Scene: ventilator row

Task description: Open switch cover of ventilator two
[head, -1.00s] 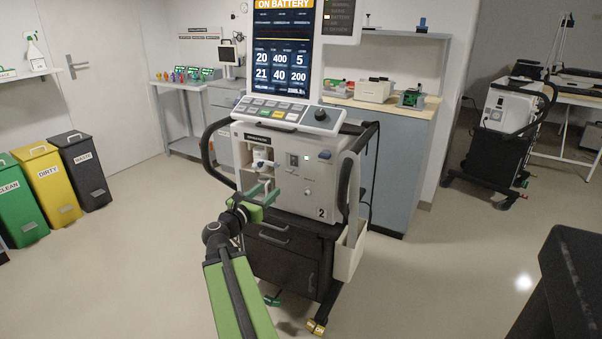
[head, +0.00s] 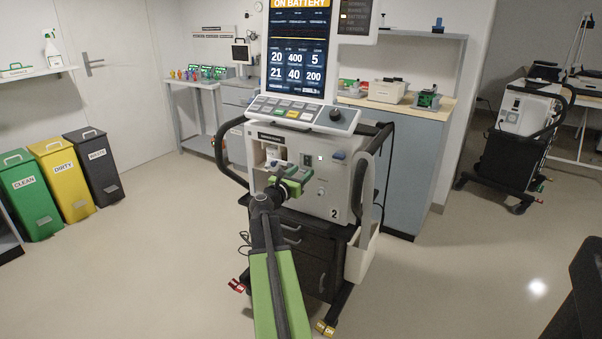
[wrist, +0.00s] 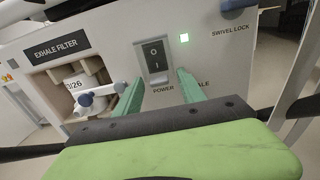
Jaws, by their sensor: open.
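Ventilator two (head: 325,190) stands in front of me, with a "2" at its lower right front. In the wrist view its power switch (wrist: 154,57) is a dark-framed rocker marked I and O, above the word POWER. The switch also shows small in the head view (head: 306,160). I cannot make out a separate cover over it or its position. My gripper (wrist: 158,77) is open, its two green fingers pointing at the panel, one below left and one right of the switch. Nothing is between them. In the head view my gripper (head: 292,183) is in front of the panel.
A swivel lock knob (wrist: 236,5) is at upper right. Black handles (head: 228,155) flank the ventilator. Another ventilator (head: 525,110) stands far right.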

